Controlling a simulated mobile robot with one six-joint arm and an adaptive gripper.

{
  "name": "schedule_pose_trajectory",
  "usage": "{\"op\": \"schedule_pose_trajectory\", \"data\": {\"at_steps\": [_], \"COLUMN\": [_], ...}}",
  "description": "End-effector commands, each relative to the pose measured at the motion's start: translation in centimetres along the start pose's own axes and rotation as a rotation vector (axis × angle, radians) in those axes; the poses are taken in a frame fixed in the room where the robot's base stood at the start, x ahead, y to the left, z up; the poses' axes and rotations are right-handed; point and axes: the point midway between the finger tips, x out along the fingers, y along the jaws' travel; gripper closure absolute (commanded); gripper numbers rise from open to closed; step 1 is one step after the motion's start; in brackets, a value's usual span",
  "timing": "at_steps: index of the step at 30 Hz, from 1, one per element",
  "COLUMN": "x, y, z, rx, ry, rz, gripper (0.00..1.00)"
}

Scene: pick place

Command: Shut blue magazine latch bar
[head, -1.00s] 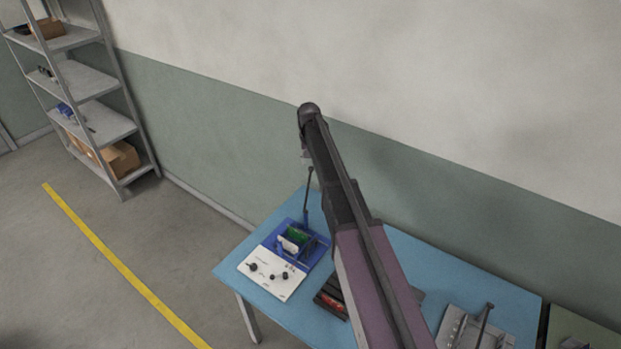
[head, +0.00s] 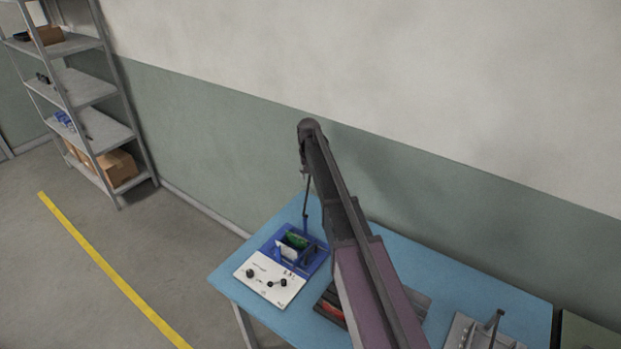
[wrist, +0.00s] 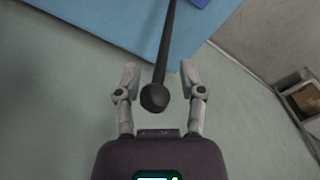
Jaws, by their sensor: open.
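The blue magazine (head: 316,262) sits at the left end of the light blue table, with green and white boards in its slots. Its dark latch bar (head: 305,206) stands nearly upright at the back of the magazine. In the wrist view the bar (wrist: 168,45) ends in a round black knob (wrist: 155,97) near the camera. My gripper (wrist: 159,68) is open, with one finger on each side of the bar. I cannot tell whether either finger touches it. In the head view my arm hides the gripper's fingers. A corner of blue shows at the wrist view's top edge.
A white panel with black knobs (head: 269,281) lies in front of the magazine. A dark tray (head: 329,303) with something red is partly behind my arm. A grey fixture with a lever (head: 484,333) stands at right. The wall (head: 450,220) runs close behind the table (head: 230,277).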

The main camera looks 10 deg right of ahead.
Motion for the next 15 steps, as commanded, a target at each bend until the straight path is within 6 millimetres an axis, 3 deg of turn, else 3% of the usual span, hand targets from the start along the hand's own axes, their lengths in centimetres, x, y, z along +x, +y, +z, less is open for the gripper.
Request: {"op": "schedule_pose_trajectory", "data": {"at_steps": [9, 14, 15], "x": [0.03, 0.03, 0.03], "y": [-0.06, -0.09, -0.10], "z": [0.01, 0.01, 0.01], "rx": [-0.001, -0.001, -0.001], "ry": [0.000, 0.000, 0.000], "rz": [0.000, 0.000, 0.000], "gripper": [0.51, 0.99, 1.00]}}
